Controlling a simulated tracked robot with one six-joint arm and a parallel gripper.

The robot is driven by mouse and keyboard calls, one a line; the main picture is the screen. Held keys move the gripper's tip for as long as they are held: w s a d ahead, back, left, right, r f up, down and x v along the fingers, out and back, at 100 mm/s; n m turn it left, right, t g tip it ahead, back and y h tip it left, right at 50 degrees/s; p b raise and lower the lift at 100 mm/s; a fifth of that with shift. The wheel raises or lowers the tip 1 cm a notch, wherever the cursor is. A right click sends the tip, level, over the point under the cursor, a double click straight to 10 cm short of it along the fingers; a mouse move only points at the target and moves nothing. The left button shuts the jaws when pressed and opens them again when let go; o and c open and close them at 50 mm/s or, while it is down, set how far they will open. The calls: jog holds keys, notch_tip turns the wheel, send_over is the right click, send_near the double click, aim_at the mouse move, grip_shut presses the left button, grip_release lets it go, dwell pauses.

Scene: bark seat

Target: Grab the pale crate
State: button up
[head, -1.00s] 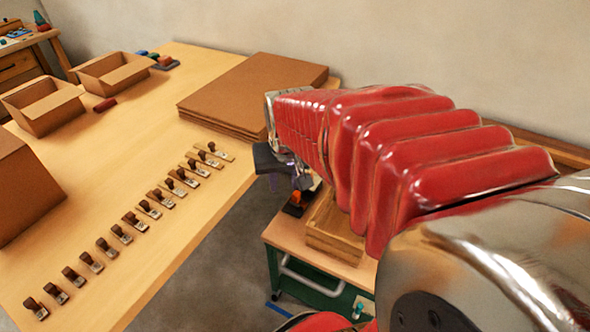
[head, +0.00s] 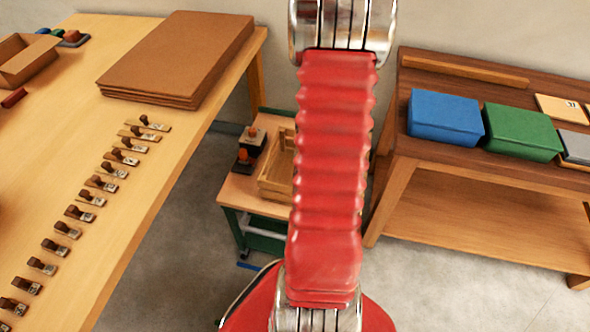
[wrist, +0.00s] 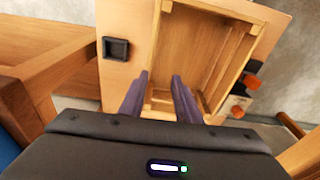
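The pale crate (head: 270,190) is an open wooden box on a small green-framed cart, partly hidden behind my red arm in the head view. In the wrist view the crate (wrist: 242,62) fills the upper middle, with its inside showing and looking empty. My gripper (wrist: 160,75) is open, its two dark fingers apart. One finger appears left of the crate's left wall and the other over its inside. I cannot tell how far above the rim they are. The gripper is not visible in the head view.
Two stamps (head: 248,148) stand beside the crate on the cart. A dark square item (wrist: 116,48) lies on the other side. A long table (head: 150,200) with a row of stamps is at left. A wooden bench (head: 430,158) holding blue and green boxes is at right.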

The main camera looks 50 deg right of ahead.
jog(key=shift+s+d+f+m, duration=0.3)
jog(key=shift+s+d+f, duration=0.55)
jog(key=shift+f, duration=0.25)
jog(key=shift+f, duration=0.1)
jog(key=shift+w+d+f, duration=0.1)
jog(key=shift+d+f, duration=0.05)
jog(key=shift+f, duration=1.25)
jog(key=shift+w+d+f, duration=0.1)
jog(key=shift+f, duration=1.25)
jog(key=shift+d+f, duration=0.15)
jog(key=shift+f, duration=1.25)
jog(key=shift+d+f, duration=0.1)
jog(key=shift+f, duration=2.5)
jog(key=shift+c, duration=0.2)
